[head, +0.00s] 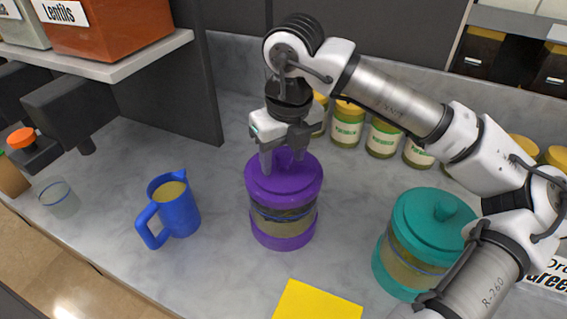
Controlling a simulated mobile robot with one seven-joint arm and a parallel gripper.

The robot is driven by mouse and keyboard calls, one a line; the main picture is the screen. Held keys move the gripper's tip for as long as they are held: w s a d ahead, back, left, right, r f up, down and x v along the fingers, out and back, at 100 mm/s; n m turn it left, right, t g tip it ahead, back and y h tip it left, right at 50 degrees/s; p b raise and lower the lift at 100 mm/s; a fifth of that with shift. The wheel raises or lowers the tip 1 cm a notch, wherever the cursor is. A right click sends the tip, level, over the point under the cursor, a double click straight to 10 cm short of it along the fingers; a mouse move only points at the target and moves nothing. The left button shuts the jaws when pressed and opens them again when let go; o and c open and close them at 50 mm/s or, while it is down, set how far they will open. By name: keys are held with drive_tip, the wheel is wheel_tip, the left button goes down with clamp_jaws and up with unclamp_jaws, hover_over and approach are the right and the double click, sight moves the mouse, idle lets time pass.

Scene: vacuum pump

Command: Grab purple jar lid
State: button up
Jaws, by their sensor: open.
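The purple jar lid (284,187) sits on top of a clear jar (283,220) with a purple base, in the middle of the counter in the head view. My gripper (283,163) points down right over the lid, with its two fingers apart around the lid's knob. The knob is mostly hidden behind the fingers. I cannot tell whether the fingers touch the lid.
A blue pitcher (177,208) stands left of the purple jar. A jar with a teal lid (431,220) is to the right, near my arm. Several small yellow-lidded jars (347,124) line the back. A yellow sheet (317,301) lies in front.

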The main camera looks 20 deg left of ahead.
drive_tip(key=shift+c, duration=0.2)
drive_tip(key=c, duration=1)
drive_tip(key=shift+r, duration=0.15)
